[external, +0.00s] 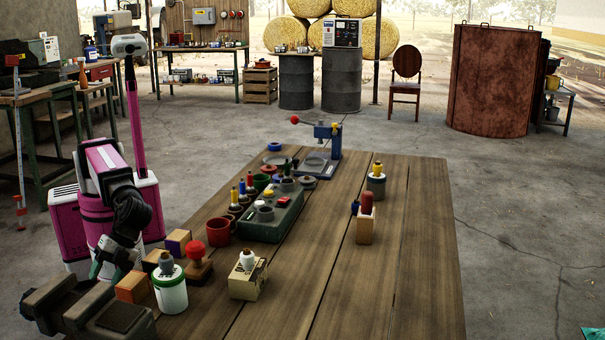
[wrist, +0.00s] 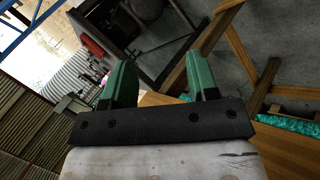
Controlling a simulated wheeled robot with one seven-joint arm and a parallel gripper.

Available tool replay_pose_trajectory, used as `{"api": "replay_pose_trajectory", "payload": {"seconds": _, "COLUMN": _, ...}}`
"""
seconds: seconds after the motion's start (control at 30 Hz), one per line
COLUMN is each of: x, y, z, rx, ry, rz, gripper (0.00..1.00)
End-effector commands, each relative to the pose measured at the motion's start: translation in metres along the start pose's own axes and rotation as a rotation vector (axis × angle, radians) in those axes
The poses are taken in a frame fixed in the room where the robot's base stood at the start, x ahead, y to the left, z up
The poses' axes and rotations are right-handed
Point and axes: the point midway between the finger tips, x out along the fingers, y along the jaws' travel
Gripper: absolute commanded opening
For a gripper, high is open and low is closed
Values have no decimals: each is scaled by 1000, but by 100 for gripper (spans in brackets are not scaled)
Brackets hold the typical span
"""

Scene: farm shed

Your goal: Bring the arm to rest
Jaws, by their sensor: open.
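My pink arm is folded at the left end of the wooden table (external: 330,290). My gripper (external: 108,268) hangs low by the table's left edge, next to a dark vise (external: 85,305). In the wrist view my gripper (wrist: 162,78) shows two green fingers spread wide apart with nothing between them. The wrist view looks out past a table edge towards the floor and shed wall. I cannot tell from the external view how far the gripper is from the vise.
Close to the gripper stand wooden blocks (external: 132,287), a white-and-green jar (external: 170,290) and a red-knobbed stamp (external: 198,262). A red mug (external: 219,232) and a green tray (external: 268,228) with several items sit further along. The table's front right is clear.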

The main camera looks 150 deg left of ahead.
Motion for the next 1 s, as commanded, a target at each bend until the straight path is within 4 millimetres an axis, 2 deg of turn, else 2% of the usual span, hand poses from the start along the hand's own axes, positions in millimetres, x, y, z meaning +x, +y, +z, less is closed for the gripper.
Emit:
{"api": "replay_pose_trajectory", "payload": {"seconds": 0.03, "x": 15, "y": -14, "z": 16, "rx": 1, "ry": -19, "rz": -39, "gripper": 54}}
{"api": "replay_pose_trajectory", "payload": {"seconds": 0.1, "x": 32, "y": -33, "z": 32, "rx": 4, "ry": -41, "rz": -99, "gripper": 54}}
{"api": "replay_pose_trajectory", "payload": {"seconds": 0.3, "x": 73, "y": -93, "z": 74, "rx": 13, "ry": -98, "rz": -285, "gripper": 54}}
{"api": "replay_pose_trajectory", "payload": {"seconds": 0.6, "x": 110, "y": -175, "z": 138, "rx": 63, "ry": -187, "rz": -556, "gripper": 54}}
{"api": "replay_pose_trajectory", "payload": {"seconds": 0.8, "x": 119, "y": -204, "z": 162, "rx": 99, "ry": -225, "rz": -660, "gripper": 54}}
{"api": "replay_pose_trajectory", "payload": {"seconds": 1.0, "x": 119, "y": -206, "z": 163, "rx": 102, "ry": -227, "rz": -666, "gripper": 54}}
